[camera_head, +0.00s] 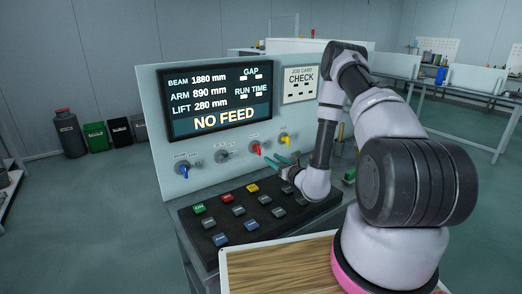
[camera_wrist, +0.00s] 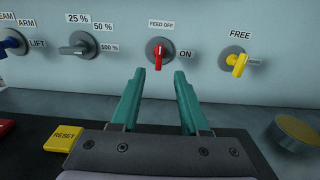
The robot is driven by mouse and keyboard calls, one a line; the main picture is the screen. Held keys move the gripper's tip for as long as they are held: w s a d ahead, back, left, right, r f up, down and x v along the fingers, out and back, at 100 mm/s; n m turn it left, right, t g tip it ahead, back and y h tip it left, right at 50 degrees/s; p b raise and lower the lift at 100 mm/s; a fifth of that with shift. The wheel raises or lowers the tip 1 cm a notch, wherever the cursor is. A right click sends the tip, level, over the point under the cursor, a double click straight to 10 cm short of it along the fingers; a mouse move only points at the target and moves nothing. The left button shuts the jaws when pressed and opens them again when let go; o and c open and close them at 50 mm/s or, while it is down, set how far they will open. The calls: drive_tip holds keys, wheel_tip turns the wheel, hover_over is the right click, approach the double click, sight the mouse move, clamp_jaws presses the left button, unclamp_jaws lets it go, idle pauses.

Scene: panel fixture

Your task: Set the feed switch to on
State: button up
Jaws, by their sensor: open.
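The feed switch (camera_wrist: 158,54) is a red rotary knob on a grey round base on the panel. Its labels read "FEED OFF" above and "ON" to the right. Its red handle points straight down in the wrist view. In the head view the red switch (camera_head: 255,148) is the third knob from the left. The display (camera_head: 221,101) reads "NO FEED". My gripper (camera_wrist: 158,82) is open and empty, with teal fingers just below and in front of the red knob, one to each side. The fingers also show in the head view (camera_head: 285,160). I see no contact with the knob.
A yellow knob (camera_wrist: 238,63) marked "FREE" is to the right, and a grey knob (camera_wrist: 78,48) marked with percentages is to the left. A blue knob (camera_head: 183,170) is farther left. The button console (camera_head: 233,234) lies below the panel, with a yellow RESET button (camera_wrist: 64,138).

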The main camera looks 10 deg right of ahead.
sight(260, 150)
drive_tip(key=x, duration=1)
drive_tip(key=shift+w+a+r, duration=0.1)
drive_tip(key=shift+w+a, duration=0.05)
drive_tip(key=shift+w, duration=0.05)
clamp_jaws()
